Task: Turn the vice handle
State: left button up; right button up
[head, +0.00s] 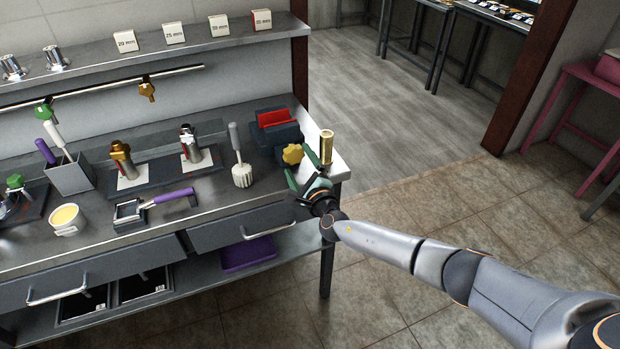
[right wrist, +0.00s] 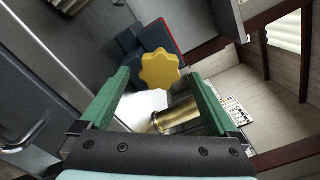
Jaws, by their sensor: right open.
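The vice (head: 281,132) stands at the right end of the bench, dark blue with red jaw faces. Its handle, a yellow star-shaped knob (head: 292,154), faces the front. My right gripper (head: 308,180) is open just in front of the knob, apart from it. In the right wrist view, the yellow knob (right wrist: 160,69) shows beyond and between the two green fingers (right wrist: 158,100), with the dark blue vice body (right wrist: 142,42) behind it. My left gripper is in neither view.
A brass cylinder (head: 326,147) stands at the bench's right corner, close beside my right gripper; it also shows in the right wrist view (right wrist: 177,117). A white brush (head: 241,172) stands left of the vice. A purple-handled tool (head: 155,204) lies on the bench (head: 215,205). Open floor lies right.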

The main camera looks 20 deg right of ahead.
jog(key=s+p, duration=0.1)
jog(key=s, duration=0.8)
jog(key=shift+d, duration=0.15)
jog(key=shift+s, duration=0.1)
jog(key=s+a+f+m+g, duration=0.3)
jog(key=s+f+m, duration=0.35)
jog(key=m, duration=0.35)
jog(key=s+a+f+m+g, duration=0.25)
jog(key=s+f+m, duration=0.4)
jog(key=m, duration=0.35)
jog(key=s+d+f+m+g+y, duration=0.1)
jog(key=s+f+m+g, duration=0.1)
jog(key=s+m, duration=1.4)
jog(key=m+g, duration=0.1)
jog(key=m, duration=0.8)
jog(key=shift+s+d+f+y, duration=0.2)
jog(key=shift+s+f+y, duration=0.05)
jog(key=shift+s+y, duration=0.15)
